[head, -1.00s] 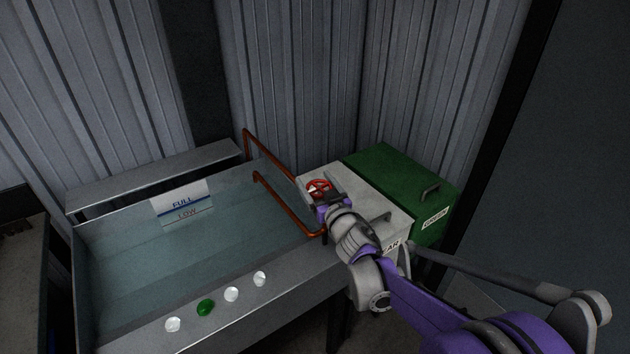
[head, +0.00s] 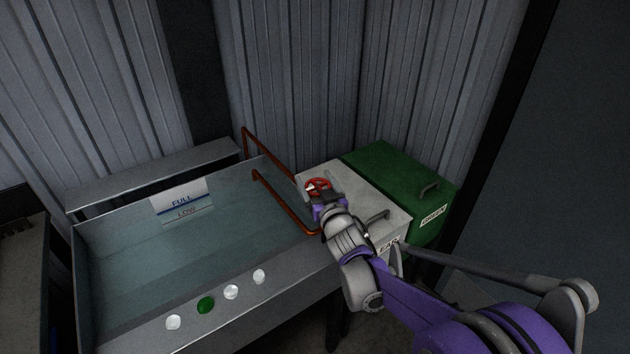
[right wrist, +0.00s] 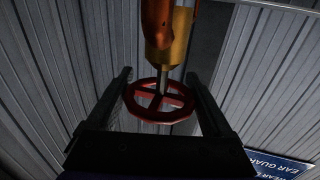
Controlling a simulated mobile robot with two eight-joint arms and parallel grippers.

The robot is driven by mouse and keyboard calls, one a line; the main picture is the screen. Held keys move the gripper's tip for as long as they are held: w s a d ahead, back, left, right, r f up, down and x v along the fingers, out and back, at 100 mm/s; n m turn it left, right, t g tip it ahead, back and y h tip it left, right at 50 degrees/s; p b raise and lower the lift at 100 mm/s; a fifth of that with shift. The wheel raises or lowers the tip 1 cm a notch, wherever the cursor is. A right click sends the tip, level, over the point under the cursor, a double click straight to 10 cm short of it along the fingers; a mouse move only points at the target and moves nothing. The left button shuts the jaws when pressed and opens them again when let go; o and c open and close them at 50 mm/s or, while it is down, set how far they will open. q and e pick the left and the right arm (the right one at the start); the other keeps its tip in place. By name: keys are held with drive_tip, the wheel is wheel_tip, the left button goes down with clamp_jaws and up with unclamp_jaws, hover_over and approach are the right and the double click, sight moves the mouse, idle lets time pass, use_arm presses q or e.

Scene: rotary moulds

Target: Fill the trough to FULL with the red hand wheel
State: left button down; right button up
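The trough (head: 100,312) holds clear water (head: 235,235). On its back wall a white gauge plate (head: 180,190) reads FULL above LOW; the water surface looks below the FULL line, near LOW. The red hand wheel (head: 318,185) sits beyond the trough's right end, above a pale box. In the right wrist view the wheel (right wrist: 160,101) is below a brass valve body (right wrist: 168,40). My right gripper (head: 323,192) has its fingers on both sides of the wheel, apparently with narrow gaps to the rim. My left gripper is not in view.
A pale box (head: 365,195) and a green box (head: 395,175) with handles stand at right. White knobs (head: 231,292) and a green one (head: 205,305) line the trough's front. Corrugated walls close off the back.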

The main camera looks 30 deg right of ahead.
drive_tip(key=shift+o, duration=1)
drive_tip(key=s+a, duration=0.2)
drive_tip(key=s, duration=0.8)
drive_tip(key=shift+s, duration=0.3)
drive_tip(key=shift+a+r, duration=0.1)
